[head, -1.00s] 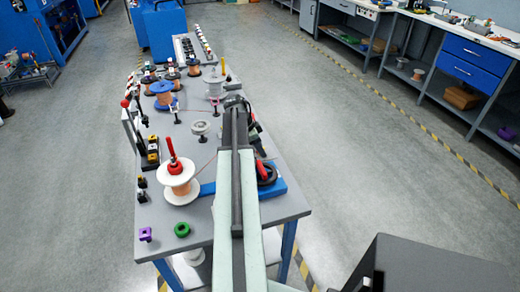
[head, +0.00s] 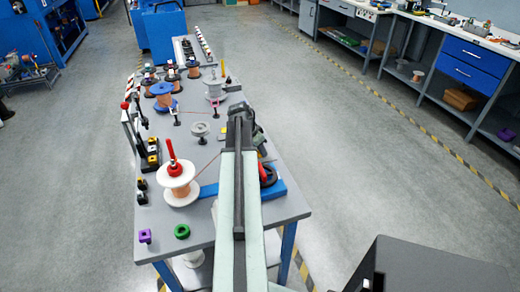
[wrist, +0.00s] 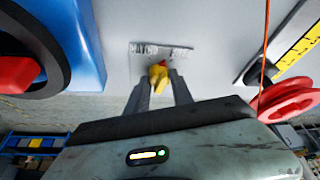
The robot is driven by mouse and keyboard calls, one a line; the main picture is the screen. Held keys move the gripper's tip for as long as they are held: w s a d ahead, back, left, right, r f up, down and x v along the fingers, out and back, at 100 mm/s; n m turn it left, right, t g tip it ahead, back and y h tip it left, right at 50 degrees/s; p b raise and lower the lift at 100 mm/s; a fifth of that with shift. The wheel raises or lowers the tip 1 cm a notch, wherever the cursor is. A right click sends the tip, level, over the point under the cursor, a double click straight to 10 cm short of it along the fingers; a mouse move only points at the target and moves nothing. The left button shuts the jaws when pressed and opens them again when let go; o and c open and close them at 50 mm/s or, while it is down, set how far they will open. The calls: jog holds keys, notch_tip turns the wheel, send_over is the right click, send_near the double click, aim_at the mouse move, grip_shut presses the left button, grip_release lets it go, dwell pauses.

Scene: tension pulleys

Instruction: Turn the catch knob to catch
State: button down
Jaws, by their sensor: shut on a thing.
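The yellow catch knob (wrist: 159,75), with a bit of red on top, stands on a grey surface in the wrist view. A label plate (wrist: 160,50) with dark lettering lies just beyond it; the lettering is too blurred to read surely. My gripper (wrist: 160,82) has its two dark fingers on either side of the knob, shut on it. In the head view my arm hides the knob and the gripper's fingertips.
A white spool (head: 178,183) with a red handle stands on the workbench (head: 205,228) left of my arm. A blue block (head: 276,190) with a dark wheel lies beside my arm. In the wrist view, a red wheel (wrist: 290,98) and a thin orange line are at right.

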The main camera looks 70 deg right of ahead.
jog(key=n, duration=0.2)
jog(key=n+t, duration=0.1)
jog(key=n, duration=0.1)
jog(key=shift+s+n+t+h, duration=0.1)
jog(key=shift+n+t+h, duration=0.2)
jog(key=shift+n+t, duration=0.9)
jog(key=shift+n, duration=1.4)
jog(key=c, duration=1.1)
grip_release()
jog(key=shift+s, duration=0.1)
jog(key=p+v, duration=0.7)
jog(key=shift+s+a+r, duration=0.1)
jog(key=shift+r, duration=0.3)
